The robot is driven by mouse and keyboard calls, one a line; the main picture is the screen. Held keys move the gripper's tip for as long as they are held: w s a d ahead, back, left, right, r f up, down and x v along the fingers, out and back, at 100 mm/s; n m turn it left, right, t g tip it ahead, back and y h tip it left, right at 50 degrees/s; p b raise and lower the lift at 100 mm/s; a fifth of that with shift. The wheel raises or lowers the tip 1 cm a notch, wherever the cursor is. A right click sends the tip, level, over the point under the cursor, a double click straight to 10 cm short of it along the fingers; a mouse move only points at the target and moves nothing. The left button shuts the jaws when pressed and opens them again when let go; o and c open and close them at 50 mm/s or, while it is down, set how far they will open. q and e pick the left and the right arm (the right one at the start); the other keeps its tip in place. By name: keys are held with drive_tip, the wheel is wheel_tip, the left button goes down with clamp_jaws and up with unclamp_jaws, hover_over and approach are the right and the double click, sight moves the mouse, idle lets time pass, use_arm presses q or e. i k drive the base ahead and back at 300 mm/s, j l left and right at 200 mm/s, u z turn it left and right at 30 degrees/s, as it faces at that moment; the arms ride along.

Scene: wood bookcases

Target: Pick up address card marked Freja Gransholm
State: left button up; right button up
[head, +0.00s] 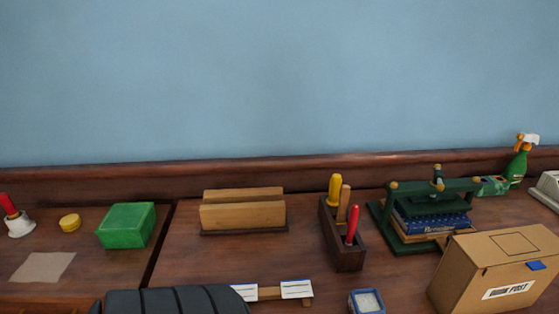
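Two small white cards lie at the front of the desk on a low wooden strip (269,293). The left card (244,291) is partly hidden behind a dark ribbed shape at the bottom edge. The right card (297,289) shows more fully, with faint dark lines on it. The writing on both is too small to read, so I cannot tell which is marked Freja Gransholm.
A wooden letter holder (243,215), a tool box with coloured handles (345,250), a green press over blue books (435,222), a cardboard box (490,270) and a small blue-rimmed dish (367,301) stand around. A green box (127,225) is left.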

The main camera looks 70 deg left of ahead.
sight(249, 292)
drive_tip(key=k+l+u, duration=0.1)
drive_tip(key=u, duration=2.3)
drive_tip(key=j+z, duration=0.1)
drive_tip(key=j, duration=0.25)
drive_tip(key=k+j, duration=0.1)
drive_tip(key=j, duration=0.25)
drive_tip(key=z, duration=0.05)
